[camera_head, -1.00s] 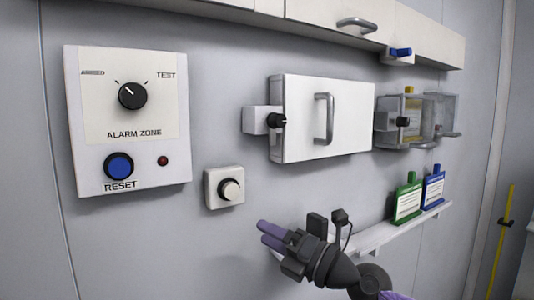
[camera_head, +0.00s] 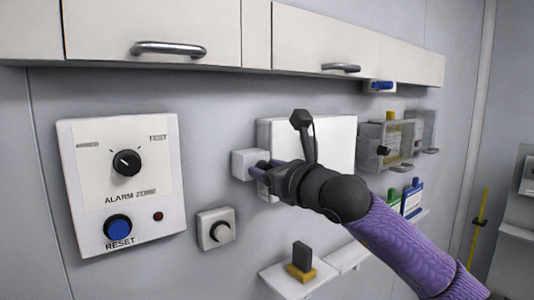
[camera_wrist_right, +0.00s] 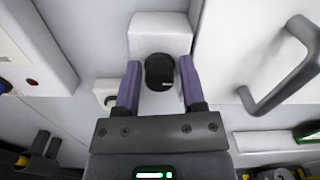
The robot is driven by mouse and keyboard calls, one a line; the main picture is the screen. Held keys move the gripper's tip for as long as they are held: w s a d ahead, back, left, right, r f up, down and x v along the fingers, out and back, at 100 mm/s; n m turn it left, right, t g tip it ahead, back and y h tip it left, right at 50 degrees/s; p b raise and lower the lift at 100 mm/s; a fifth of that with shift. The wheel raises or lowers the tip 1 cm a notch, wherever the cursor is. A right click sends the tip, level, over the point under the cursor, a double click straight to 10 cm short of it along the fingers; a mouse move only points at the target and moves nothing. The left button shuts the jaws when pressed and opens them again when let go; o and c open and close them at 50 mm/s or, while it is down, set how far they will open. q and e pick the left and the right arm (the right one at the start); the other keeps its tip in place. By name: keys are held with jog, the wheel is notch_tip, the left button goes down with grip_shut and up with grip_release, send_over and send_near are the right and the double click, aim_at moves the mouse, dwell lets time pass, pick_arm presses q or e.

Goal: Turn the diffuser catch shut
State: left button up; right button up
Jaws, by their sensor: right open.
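A black knob catch (camera_wrist_right: 160,70) sits on a white block (camera_wrist_right: 160,33) at the left side of a white cabinet door (camera_head: 330,137). My right gripper (camera_head: 261,170) is at this knob. In the right wrist view its two purple fingers (camera_wrist_right: 159,82) stand open on either side of the knob, with a small gap at each side. A small light mark shows on the knob. The door looks shut. My left gripper is not in view.
A shelf (camera_head: 290,283) lies below, overhead cabinets (camera_head: 150,25) above.

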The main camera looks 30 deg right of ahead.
jog(key=shift+w+f, duration=0.1)
jog(key=shift+w, duration=0.15)
jog(key=shift+s, duration=0.1)
grip_shut()
